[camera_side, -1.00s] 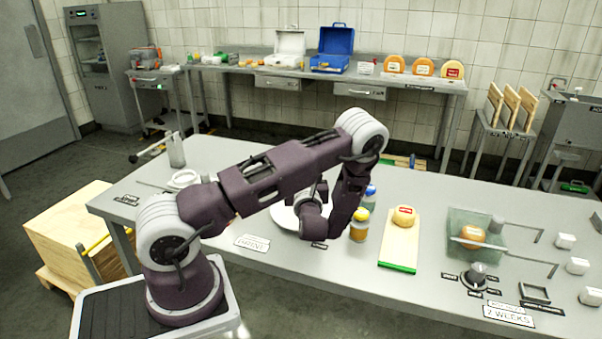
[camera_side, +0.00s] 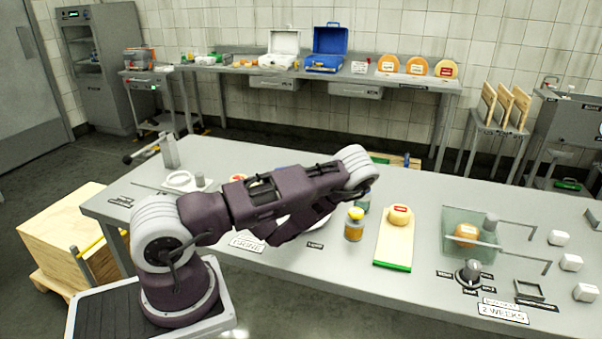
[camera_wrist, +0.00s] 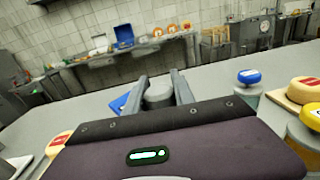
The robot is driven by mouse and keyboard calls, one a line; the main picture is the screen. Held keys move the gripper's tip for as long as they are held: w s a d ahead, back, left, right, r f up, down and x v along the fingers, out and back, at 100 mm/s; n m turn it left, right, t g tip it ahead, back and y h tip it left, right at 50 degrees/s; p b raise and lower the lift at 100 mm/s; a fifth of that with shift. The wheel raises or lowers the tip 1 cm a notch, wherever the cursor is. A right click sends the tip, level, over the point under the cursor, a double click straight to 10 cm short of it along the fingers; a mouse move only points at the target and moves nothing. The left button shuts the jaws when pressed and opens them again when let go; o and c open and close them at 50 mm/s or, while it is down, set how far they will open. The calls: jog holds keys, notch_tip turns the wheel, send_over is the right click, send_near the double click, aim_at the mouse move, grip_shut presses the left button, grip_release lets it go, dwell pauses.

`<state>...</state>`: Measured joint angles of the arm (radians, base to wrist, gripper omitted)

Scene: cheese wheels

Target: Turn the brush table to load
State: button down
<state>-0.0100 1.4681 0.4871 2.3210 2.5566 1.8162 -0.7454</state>
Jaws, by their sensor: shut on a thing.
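My gripper (camera_wrist: 160,88) has its two grey fingers on either side of a grey round-topped knob (camera_wrist: 158,96), shut on it. In the side view my arm hides the gripper and the knob. A pale round plate (camera_side: 298,224), which may be the brush table, shows only in part behind and below my arm. Its turn position and any markings for load are hidden.
A yellow-lidded jar (camera_side: 354,226) stands just right of my arm. Beside it, a cheese (camera_side: 398,215) sits on a green-ended board (camera_side: 392,258). Farther right are a clear box (camera_side: 455,222) and a dark dial (camera_side: 469,272). A red-labelled cheese (camera_wrist: 58,144) lies left.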

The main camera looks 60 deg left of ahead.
jog(key=shift+w+d+m+t+h, duration=0.15)
jog(key=shift+d+m+t+h, duration=0.1)
jog(key=shift+m+t+h, duration=0.6)
jog(key=shift+w+d+m+t+h, duration=0.15)
jog(key=shift+m+t+h, duration=0.4)
jog(key=shift+m+h, duration=0.6)
jog(key=shift+d+t+h, duration=0.1)
jog(key=shift+t+h, duration=0.2)
jog(key=shift+h, duration=0.7)
jog(key=c, duration=1.1)
grip_release()
jog(key=shift+o, duration=0.2)
jog(key=shift+r+y, duration=0.1)
jog(key=shift+y, duration=0.2)
